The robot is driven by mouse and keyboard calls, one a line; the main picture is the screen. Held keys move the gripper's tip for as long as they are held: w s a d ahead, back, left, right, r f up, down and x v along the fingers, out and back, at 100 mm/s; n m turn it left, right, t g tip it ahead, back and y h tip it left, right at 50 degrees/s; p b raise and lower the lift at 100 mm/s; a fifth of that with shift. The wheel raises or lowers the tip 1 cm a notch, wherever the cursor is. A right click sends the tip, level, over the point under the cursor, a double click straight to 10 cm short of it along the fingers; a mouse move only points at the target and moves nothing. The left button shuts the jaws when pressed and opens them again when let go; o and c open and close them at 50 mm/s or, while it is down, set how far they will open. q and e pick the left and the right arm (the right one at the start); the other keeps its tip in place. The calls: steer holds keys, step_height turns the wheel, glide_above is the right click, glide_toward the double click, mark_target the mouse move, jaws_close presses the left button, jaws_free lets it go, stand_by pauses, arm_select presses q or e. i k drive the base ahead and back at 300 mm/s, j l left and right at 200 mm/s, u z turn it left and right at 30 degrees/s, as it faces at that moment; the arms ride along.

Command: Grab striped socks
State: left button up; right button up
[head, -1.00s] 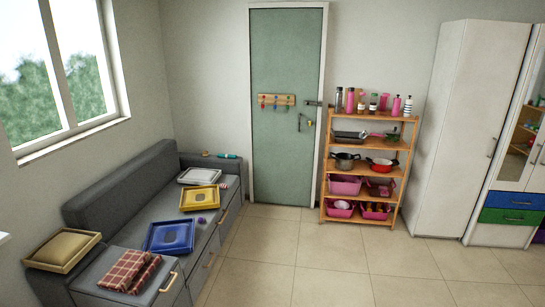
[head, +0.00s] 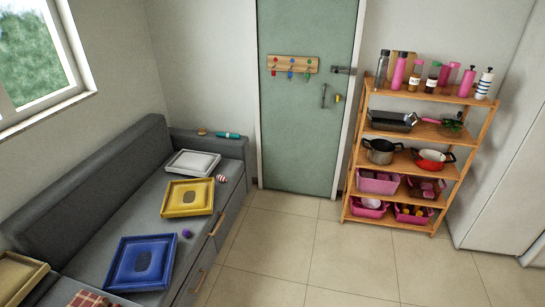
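A small rolled bundle with red and white stripes (head: 222,179), which looks like the striped socks, lies on the grey sofa seat. It is to the right of the yellow tray, near the seat's front edge. A small purple bundle (head: 187,233) lies nearer, beside the blue tray's upper right corner. Neither of my grippers is in view.
The grey sofa (head: 110,215) runs along the left wall, with a white tray (head: 194,163), a yellow tray (head: 188,197) and a blue tray (head: 142,262) on it. A teal bottle-like object (head: 228,136) lies on the far armrest. A wooden shelf (head: 405,220) stands right; the tiled floor (head: 290,255) between is clear.

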mark_target(220, 178)
steer(key=i+u, duration=0.3)
steer(key=i, duration=0.2)
steer(key=i+l+u, duration=0.3)
steer(key=i, duration=0.25)
steer(key=j, duration=0.1)
